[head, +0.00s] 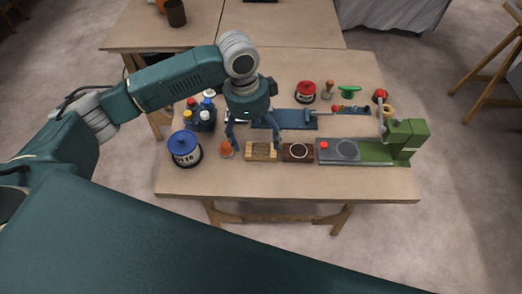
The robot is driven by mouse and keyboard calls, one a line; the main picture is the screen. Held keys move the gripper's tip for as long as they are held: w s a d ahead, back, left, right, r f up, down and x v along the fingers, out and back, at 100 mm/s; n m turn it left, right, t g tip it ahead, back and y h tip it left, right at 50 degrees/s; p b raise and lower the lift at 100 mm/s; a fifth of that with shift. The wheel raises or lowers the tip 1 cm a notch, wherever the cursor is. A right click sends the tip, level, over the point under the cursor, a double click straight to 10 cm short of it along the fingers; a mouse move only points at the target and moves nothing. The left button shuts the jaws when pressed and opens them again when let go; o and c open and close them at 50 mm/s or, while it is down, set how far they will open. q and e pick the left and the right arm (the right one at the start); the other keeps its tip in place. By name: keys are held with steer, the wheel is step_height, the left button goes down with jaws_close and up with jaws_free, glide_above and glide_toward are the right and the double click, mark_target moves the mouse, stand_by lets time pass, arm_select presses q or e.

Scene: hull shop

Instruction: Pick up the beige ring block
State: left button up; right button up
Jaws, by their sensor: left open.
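Two small wooden blocks lie side by side near the front of the table (290,181). The left one is a light beige wood block (262,155) with a dark ring on top. The right one is a dark brown block (298,159) with a pale, beige-white ring on top. My left gripper (255,146) points down with its fingers spread, one on each side of the light block in the picture. It is open and holds nothing; I cannot tell how high its tips are above the table. My right gripper is not in view.
Left of the blocks are a small orange-brown object (226,150), a blue-lidded tin (185,148) and a bottle caddy (203,119). A green machine with a grey bed (340,152) stands to the right. Behind are a blue fixture (300,120) and a red tin (305,92). The front strip is clear.

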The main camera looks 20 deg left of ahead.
mark_target(261, 152)
arm_select(q)
steer(key=f, duration=0.3)
steer(key=shift+d+f, duration=0.1)
steer(key=shift+d, duration=0.1)
steer(key=shift+w+d+f+p, duration=0.15)
steer(key=shift+f+p, duration=0.3)
steer(key=shift+f, duration=0.9)
steer(key=shift+w+d+f+p, duration=0.15)
steer(key=shift+f+p, duration=0.25)
steer(key=shift+f, duration=0.95)
steer(key=c, duration=1.3)
